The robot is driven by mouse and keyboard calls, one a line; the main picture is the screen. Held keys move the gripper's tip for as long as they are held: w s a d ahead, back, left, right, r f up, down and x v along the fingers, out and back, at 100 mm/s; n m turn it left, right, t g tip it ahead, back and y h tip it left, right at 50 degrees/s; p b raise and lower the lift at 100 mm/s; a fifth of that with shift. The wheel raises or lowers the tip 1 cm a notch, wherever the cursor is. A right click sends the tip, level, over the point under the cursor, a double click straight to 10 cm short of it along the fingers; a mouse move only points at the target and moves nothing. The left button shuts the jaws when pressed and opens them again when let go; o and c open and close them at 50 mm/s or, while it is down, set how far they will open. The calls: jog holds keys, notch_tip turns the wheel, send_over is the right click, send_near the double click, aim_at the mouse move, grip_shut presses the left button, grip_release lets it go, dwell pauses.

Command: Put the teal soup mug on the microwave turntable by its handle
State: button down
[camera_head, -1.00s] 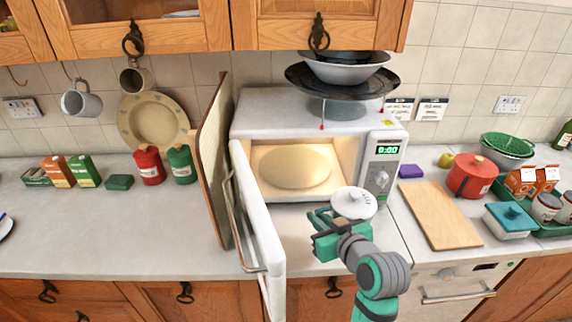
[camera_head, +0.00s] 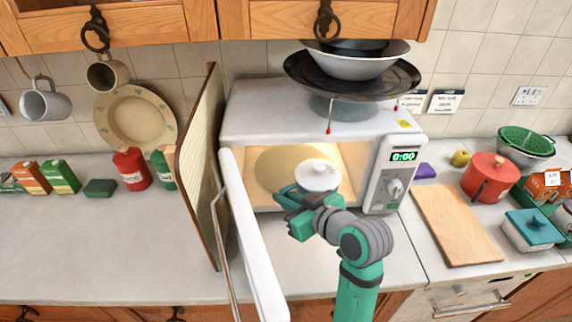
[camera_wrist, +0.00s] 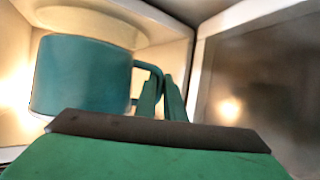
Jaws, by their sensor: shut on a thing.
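The teal soup mug (camera_wrist: 80,75) fills the left of the wrist view, its handle (camera_wrist: 150,72) pointing right. My gripper (camera_wrist: 162,100) is shut on that handle. In the head view a white round lid-like top (camera_head: 318,175) shows at my gripper (camera_head: 296,195), at the open microwave's (camera_head: 290,112) mouth; most of the teal body is hidden there. The pale round turntable (camera_head: 270,167) lies inside the lit cavity, behind and left of the white top. It also shows at the top of the wrist view (camera_wrist: 105,22). I cannot tell whether the mug touches it.
The microwave door (camera_head: 245,235) stands open at the left of the mouth, close to my gripper. An upright board (camera_head: 199,165) is left of it. A dark pan and bowls (camera_head: 350,78) sit on top. A wooden chopping board (camera_head: 455,225) lies at the right.

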send_over(280, 180)
jog(key=s, duration=0.1)
jog(key=shift+w+d+f, duration=0.15)
jog(key=shift+d+f, duration=0.05)
jog(key=shift+f, duration=0.4)
jog(key=shift+w+d+f, duration=0.15)
jog(key=shift+d+f, duration=0.05)
jog(key=shift+f, duration=0.6)
jog(key=shift+a+f, duration=0.4)
jog(key=shift+a, duration=0.1)
notch_tip(280, 180, down, 3)
jog(key=shift+d+r, duration=0.1)
jog(key=shift+w+d+f, duration=0.1)
jog(key=shift+w+f, duration=0.05)
jog(key=shift+f, duration=0.05)
jog(key=shift+f, duration=0.15)
jog(key=c, duration=1.8)
grip_release()
jog(key=shift+f, duration=0.1)
jog(key=shift+c, duration=0.2)
